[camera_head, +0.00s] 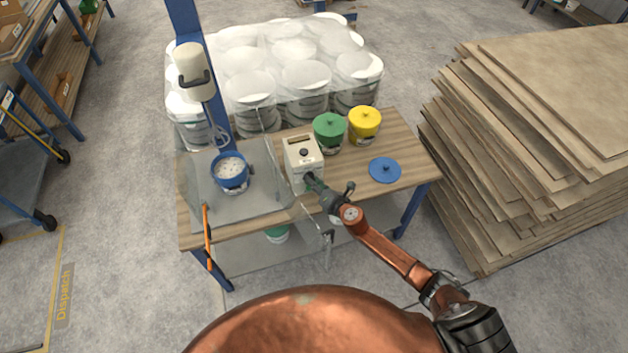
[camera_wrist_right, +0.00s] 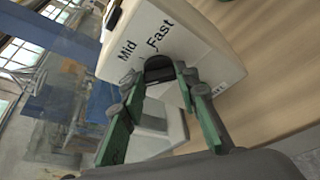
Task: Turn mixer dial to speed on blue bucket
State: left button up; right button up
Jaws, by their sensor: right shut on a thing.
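The mixer control box (camera_head: 303,158) is a pale box on the wooden table, with a dark knob on the side visible from above. In the right wrist view its face (camera_wrist_right: 165,35) shows the words Mid and Fast beside a black dial (camera_wrist_right: 158,66). My right gripper (camera_head: 311,181) is at the box's near side; its green fingers (camera_wrist_right: 167,76) are shut on the black dial. The dial's pointer is hidden. The blue bucket (camera_head: 230,178) stands open under the mixer head (camera_head: 192,66), left of the box, with pale contents. My left gripper is not in view.
A blue lid (camera_head: 385,169) lies on the table's right. A green bucket (camera_head: 329,130) and a yellow bucket (camera_head: 364,124) stand behind it. A clear guard panel (camera_head: 285,195) is left of my right gripper. Stacked boards (camera_head: 520,150) stand right of the table.

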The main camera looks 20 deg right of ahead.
jog(key=o, duration=1.1)
jog(key=shift+o, duration=0.2)
jog(key=v, duration=1.2)
